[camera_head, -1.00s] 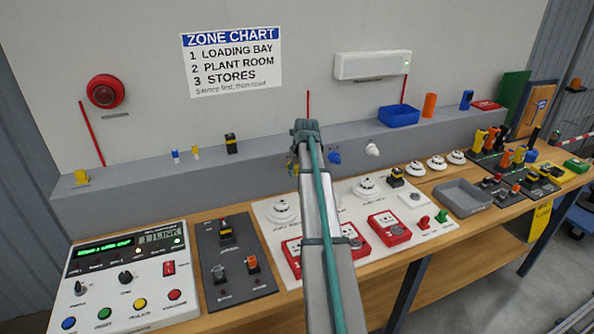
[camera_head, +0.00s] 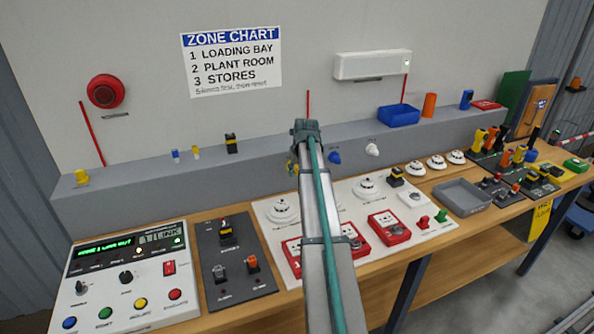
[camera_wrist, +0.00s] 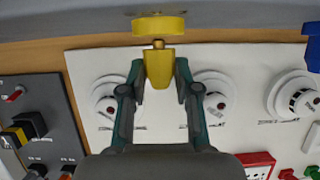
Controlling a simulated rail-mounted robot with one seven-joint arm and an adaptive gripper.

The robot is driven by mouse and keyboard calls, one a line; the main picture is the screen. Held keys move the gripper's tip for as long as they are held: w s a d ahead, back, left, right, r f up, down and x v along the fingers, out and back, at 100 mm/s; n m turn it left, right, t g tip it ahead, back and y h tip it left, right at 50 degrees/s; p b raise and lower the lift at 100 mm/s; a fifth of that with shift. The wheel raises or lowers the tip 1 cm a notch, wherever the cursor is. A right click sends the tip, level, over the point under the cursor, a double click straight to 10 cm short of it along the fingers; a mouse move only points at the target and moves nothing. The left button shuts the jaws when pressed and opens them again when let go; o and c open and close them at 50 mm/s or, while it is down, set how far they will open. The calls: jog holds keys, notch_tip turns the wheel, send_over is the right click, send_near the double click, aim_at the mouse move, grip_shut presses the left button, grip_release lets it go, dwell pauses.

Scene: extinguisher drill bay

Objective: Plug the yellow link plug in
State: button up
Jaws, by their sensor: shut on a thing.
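The yellow link plug (camera_wrist: 158,70) is between the fingertips of my gripper (camera_wrist: 159,74) in the wrist view, and the gripper is shut on it. A short brass tip on the plug points at a round yellow fitting (camera_wrist: 158,26) by the grey ledge. Tip and fitting meet in this view; I cannot tell how deep the tip sits in it. In the head view my arm hides most of this spot, and only a bit of yellow (camera_head: 291,166) shows left of the wrist.
Blue (camera_head: 334,157) and white (camera_head: 372,149) fittings sit on the front of the grey ledge (camera_head: 265,153), right of my arm. Below are a white board with detectors and red call points (camera_head: 389,228), a switch panel (camera_head: 236,262) and the control panel (camera_head: 125,280).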

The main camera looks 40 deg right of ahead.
jog(key=shift+w+d, duration=0.2)
jog(key=shift+w, duration=0.45)
jog(key=o, duration=1.2)
jog(key=shift+c, duration=0.2)
jog(key=v, duration=1.2)
